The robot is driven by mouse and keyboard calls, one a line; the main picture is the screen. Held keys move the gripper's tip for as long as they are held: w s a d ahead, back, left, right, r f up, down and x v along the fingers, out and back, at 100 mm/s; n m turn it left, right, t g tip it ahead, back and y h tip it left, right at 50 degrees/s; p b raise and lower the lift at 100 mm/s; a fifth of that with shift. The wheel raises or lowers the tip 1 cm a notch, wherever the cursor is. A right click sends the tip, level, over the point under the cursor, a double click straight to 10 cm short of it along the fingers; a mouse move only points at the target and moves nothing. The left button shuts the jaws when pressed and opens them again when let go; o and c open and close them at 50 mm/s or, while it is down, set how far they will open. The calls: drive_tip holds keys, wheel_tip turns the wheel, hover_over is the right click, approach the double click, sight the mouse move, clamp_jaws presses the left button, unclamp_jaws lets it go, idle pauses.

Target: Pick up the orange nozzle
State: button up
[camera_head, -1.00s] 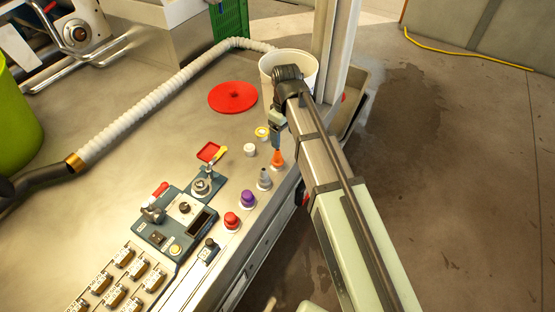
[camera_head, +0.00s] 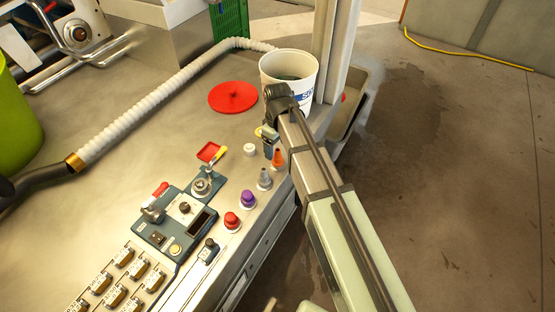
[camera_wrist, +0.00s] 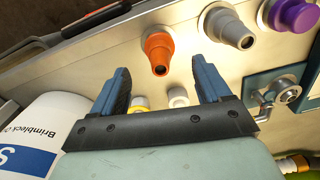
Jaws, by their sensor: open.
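The orange nozzle (camera_head: 278,157) stands on the table near its right edge, in the row of nozzles. In the wrist view the orange nozzle (camera_wrist: 159,50) is seen from above, beyond the fingertips and between their lines, nearer the left finger. My gripper (camera_wrist: 162,82) is open with blue fingers and nothing between them. In the head view my gripper (camera_head: 268,148) is beside the orange nozzle, just left of it, and its fingers are partly hidden by the wrist.
A grey nozzle (camera_head: 264,180), a purple one (camera_head: 248,199) and a red one (camera_head: 232,221) continue the row. A small white cap (camera_head: 250,149) is to the left. A white bucket (camera_head: 303,72) stands behind my wrist.

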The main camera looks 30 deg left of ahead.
sight(277, 155)
drive_tip(key=shift+s+d+f, duration=0.1)
drive_tip(key=shift+d+f, duration=0.05)
drive_tip(key=shift+f, duration=2.5)
drive_tip(key=shift+c, duration=0.3)
drive_tip(key=c, duration=1.1)
drive_tip(key=shift+r, duration=0.2)
drive_tip(key=shift+c, duration=0.3)
